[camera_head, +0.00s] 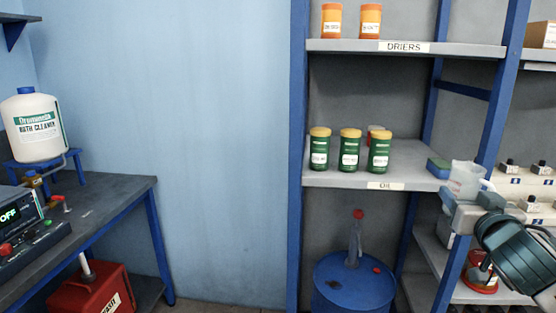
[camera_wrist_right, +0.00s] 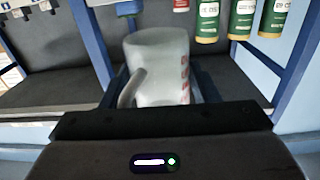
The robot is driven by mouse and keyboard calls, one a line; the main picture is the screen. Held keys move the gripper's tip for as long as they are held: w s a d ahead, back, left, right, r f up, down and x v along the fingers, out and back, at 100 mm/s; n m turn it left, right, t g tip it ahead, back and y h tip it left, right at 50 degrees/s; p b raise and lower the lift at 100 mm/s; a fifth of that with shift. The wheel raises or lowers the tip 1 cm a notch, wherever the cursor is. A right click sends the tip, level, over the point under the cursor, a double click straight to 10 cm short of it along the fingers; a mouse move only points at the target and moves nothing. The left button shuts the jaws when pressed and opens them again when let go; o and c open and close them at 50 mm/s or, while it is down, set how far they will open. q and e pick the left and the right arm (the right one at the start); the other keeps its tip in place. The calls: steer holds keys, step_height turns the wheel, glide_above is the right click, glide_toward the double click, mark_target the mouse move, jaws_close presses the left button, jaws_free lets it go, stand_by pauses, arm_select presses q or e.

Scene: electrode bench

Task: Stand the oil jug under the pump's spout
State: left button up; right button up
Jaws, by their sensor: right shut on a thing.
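The oil jug (camera_head: 466,178) is a pale, translucent jug. It is in the grasp of my right gripper (camera_head: 462,197), at the right of the head view, in front of the shelf unit. In the right wrist view the jug (camera_wrist_right: 165,70) looks whitish, with red marks on its right side and its handle at the left. The gripper's fingers are mostly hidden there. The pump (camera_head: 355,240), grey with a red top, stands on a blue drum (camera_head: 350,290) below and left of the gripper. The exact spout opening is too small to tell. My left gripper is not in view.
A blue shelf post (camera_head: 490,110) stands close to the jug. The oil shelf (camera_head: 335,178) holds several green jars with yellow lids and a blue sponge-like block (camera_head: 438,168). At the left is a bench (camera_head: 110,200) with a bath cleaner bottle (camera_head: 35,127) and a red can (camera_head: 92,292).

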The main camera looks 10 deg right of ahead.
steer(key=f, duration=0.1)
steer(key=w+a+f, duration=0.1)
steer(key=f, duration=0.1)
steer(key=shift+w+a+f+n+y, duration=0.2)
steer(key=shift+w+n+y, duration=0.1)
steer(key=shift+y, duration=0.1)
steer(key=s+a+f+n+y, duration=0.1)
steer(key=a+f+n+y, duration=0.4)
steer(key=a+f, duration=0.8)
steer(key=s+a+f+m, duration=0.1)
steer(key=s+a+f, duration=0.3)
steer(key=f, duration=0.3)
steer(key=s+a+f+m+h, duration=0.1)
steer(key=s+a+f, duration=0.3)
steer(key=f, duration=0.3)
steer(key=shift+s+m+t, duration=0.3)
steer(key=shift+s, duration=0.55)
